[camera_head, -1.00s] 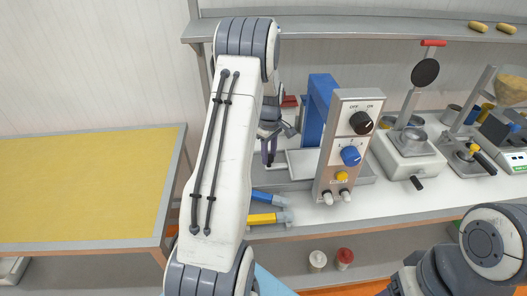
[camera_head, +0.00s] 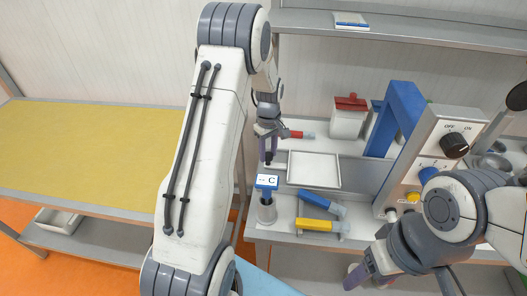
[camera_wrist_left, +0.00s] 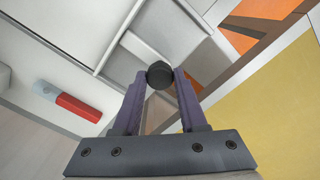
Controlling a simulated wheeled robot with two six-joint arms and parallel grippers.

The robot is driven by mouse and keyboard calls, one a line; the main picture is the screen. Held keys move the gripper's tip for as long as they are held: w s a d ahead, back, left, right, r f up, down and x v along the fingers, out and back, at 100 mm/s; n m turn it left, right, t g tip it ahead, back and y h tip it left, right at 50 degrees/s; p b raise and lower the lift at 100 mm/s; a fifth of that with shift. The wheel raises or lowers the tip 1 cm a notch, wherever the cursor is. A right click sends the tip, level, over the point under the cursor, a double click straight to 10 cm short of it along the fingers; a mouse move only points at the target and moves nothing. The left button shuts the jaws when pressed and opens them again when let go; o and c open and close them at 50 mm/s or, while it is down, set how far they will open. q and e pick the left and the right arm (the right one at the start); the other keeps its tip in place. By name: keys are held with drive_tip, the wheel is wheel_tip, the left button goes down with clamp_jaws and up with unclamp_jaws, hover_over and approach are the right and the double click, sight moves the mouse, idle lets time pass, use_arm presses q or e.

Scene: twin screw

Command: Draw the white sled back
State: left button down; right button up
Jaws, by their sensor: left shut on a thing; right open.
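The white sled (camera_head: 314,170) appears as a shallow, pale rectangular tray on the bench, left of the blue press frame (camera_head: 400,115). My left gripper (camera_head: 268,156) is at the sled's left side. In the left wrist view its purple fingers (camera_wrist_left: 160,88) are shut on a round black knob (camera_wrist_left: 160,74). The knob's link to the sled is hard to make out. My right gripper (camera_head: 370,274) is open and empty at the bench's front edge, apart from the sled.
A grey control box (camera_head: 440,150) stands right of the press. Blue (camera_head: 325,207) and yellow (camera_head: 315,225) handled tools lie in front of the sled. A red-handled tool (camera_head: 300,134) lies behind. A yellow-topped table (camera_head: 100,155) is left.

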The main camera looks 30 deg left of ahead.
use_arm(q)
drive_tip(key=shift+a+r, duration=0.1)
drive_tip(key=shift+a, duration=0.15)
drive_tip(key=c, duration=0.8)
unclamp_jaws()
drive_tip(key=o, duration=0.4)
drive_tip(key=shift+s+a, duration=0.1)
drive_tip(key=shift+c, duration=0.2)
drive_tip(key=shift+r, duration=0.45)
wheel_tip(320, 180, up, 10)
drive_tip(key=b, duration=0.2)
drive_tip(key=shift+f, duration=0.25)
